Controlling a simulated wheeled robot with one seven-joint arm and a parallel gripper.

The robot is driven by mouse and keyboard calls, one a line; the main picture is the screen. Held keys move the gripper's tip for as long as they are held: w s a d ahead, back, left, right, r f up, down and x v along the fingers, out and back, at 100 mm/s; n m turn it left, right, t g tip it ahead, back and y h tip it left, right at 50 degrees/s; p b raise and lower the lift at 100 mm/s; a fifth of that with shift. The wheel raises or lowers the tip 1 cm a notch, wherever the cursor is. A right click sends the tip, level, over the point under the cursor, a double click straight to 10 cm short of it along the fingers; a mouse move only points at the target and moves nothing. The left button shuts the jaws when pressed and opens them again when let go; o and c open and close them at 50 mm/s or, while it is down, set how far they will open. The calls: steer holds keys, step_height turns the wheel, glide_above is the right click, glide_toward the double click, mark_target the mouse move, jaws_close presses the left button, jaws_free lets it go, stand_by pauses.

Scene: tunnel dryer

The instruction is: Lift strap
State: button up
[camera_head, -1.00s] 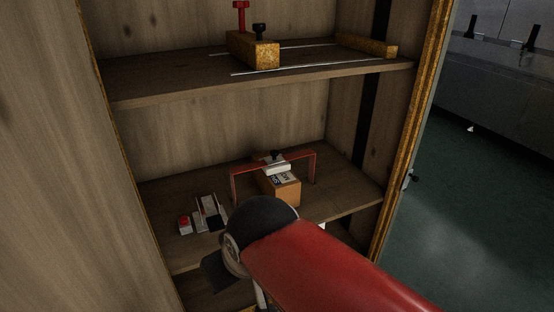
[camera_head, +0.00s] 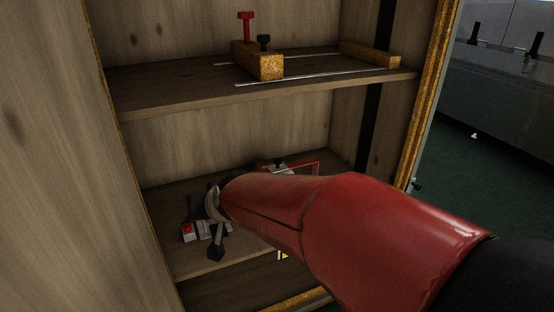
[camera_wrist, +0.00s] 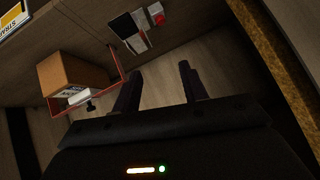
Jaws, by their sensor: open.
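A thin red strap (camera_head: 312,164) bridges over a cardboard box on the lower shelf, with a white block (camera_head: 279,167) and black knob on it. In the head view my arm hides most of strap and box. In the wrist view the strap (camera_wrist: 112,90) runs beside the brown box (camera_wrist: 72,74), left of my fingers, with the black knob (camera_wrist: 90,106) near the left finger. My gripper (camera_wrist: 160,78) is open, with nothing between its fingers. In the head view my gripper (camera_head: 206,230) is at the lower shelf's left side, left of the strap.
A small device with a red button (camera_wrist: 158,18) lies on the lower shelf, near my gripper. The upper shelf (camera_head: 165,88) carries wooden blocks (camera_head: 268,66), a red knob (camera_head: 246,20) and thin rails. Cabinet walls close in the sides; a yellow-edged post (camera_head: 430,90) stands right.

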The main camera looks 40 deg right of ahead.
steer(key=w+d+f+m+t+h, duration=0.1)
steer(key=w+d+f+m+h, duration=0.1)
steer(key=w+d, duration=0.4)
steer(key=m+h+p, duration=0.2)
steer(key=m+h, duration=0.4)
steer(key=h, duration=0.7)
glide_toward(276, 162)
steer(key=x, duration=0.4)
steer(key=p+x, duration=0.1)
steer(key=x, duration=0.6)
steer(key=shift+d, duration=0.15)
steer(key=shift+c, duration=0.4)
jaws_close()
